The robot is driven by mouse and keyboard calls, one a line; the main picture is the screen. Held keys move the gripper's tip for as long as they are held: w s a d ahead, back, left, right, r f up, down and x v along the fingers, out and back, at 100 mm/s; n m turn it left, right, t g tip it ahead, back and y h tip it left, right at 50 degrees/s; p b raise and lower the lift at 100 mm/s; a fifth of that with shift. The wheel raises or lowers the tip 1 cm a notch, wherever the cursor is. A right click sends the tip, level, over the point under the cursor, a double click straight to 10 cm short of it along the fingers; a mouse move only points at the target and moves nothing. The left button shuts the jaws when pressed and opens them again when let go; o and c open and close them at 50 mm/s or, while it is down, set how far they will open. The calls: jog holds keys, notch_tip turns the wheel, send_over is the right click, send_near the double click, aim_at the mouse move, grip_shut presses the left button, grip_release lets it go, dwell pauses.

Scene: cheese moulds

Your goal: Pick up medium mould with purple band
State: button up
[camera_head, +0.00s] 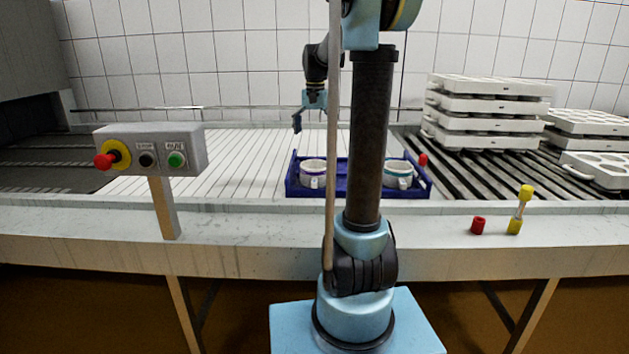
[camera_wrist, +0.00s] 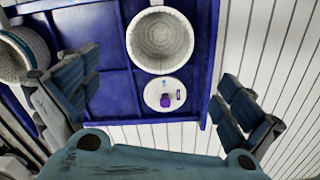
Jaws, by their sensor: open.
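The mould with the purple band (camera_head: 313,167) stands upright in the left part of a blue crate (camera_head: 291,185). In the wrist view I look down into a round white mould (camera_wrist: 160,42), with a small white disc bearing a purple mark (camera_wrist: 165,101) just below it. The band is not clear from above. My gripper (camera_head: 297,124) hangs above the crate's left side. In the wrist view its fingers (camera_wrist: 160,80) are spread wide on either side of the disc, empty and apart from the mould.
A mould with a teal band (camera_head: 399,171) stands at the crate's right; it also shows at the wrist view's left edge (camera_wrist: 14,62). Stacked white trays (camera_head: 486,108) stand right. A button box (camera_head: 150,148) stands left. The slatted surface left of the crate is clear.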

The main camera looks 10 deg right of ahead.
aim_at(315, 175)
notch_tip(315, 175, down, 17)
jog(key=shift+d+r, duration=0.1)
dwell(0.7)
jog(key=c, duration=0.8)
